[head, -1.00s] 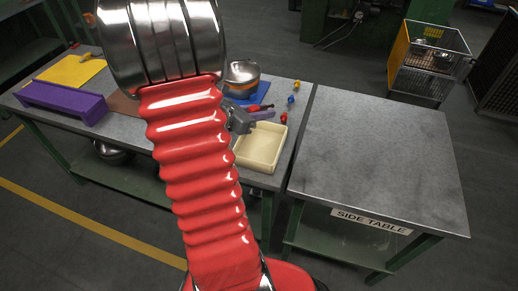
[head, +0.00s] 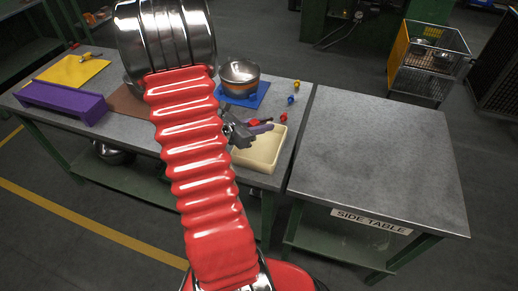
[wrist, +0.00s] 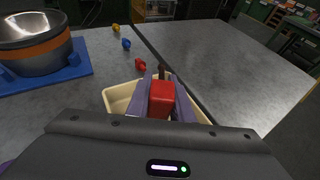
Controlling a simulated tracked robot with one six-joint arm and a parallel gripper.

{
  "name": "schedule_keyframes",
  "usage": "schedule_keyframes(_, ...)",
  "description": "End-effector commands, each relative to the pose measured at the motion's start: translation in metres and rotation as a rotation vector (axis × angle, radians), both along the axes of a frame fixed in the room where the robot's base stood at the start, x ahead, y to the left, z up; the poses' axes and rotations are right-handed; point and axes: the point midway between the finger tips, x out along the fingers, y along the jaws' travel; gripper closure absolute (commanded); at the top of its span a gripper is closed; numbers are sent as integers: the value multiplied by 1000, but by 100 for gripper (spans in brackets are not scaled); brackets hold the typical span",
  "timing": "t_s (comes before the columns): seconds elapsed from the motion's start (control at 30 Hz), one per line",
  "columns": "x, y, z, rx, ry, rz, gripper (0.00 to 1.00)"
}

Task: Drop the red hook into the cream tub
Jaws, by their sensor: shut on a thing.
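The red hook (wrist: 162,98), a red block with a dark stem beyond it, is shut between the purple-grey fingers of my gripper (wrist: 161,92). It also shows as a small red patch in the head view (head: 253,122). The cream tub (head: 257,164) stands near the right end of the left table. My gripper (head: 260,127) is over its back part in the head view. In the wrist view the tub's rim (wrist: 115,97) shows behind and on both sides of the fingers, and its inside is mostly hidden.
A small red piece (head: 283,117), a blue one (head: 290,100) and a yellow one (head: 296,85) lie behind the tub. A steel pot (head: 239,76) sits on a blue mat (head: 261,97). A purple holder (head: 62,102) stands left. The side table (head: 375,150) is bare.

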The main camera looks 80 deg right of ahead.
Motion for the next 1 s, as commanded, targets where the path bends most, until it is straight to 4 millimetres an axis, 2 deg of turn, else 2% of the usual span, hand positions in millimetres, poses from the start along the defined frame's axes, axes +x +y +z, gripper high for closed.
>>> schedule_keyframes(0.27, 0, 0, -1, 0, 0, 1, 100)
schedule_keyframes(0.3, 0, 0, -1, 0, 0, 1, 79)
schedule_keyframes(0.6, 0, 0, -1, 0, 0, 1, 58)
schedule_keyframes(1.0, 4, 4, 1, 0, -1, 2, 58)
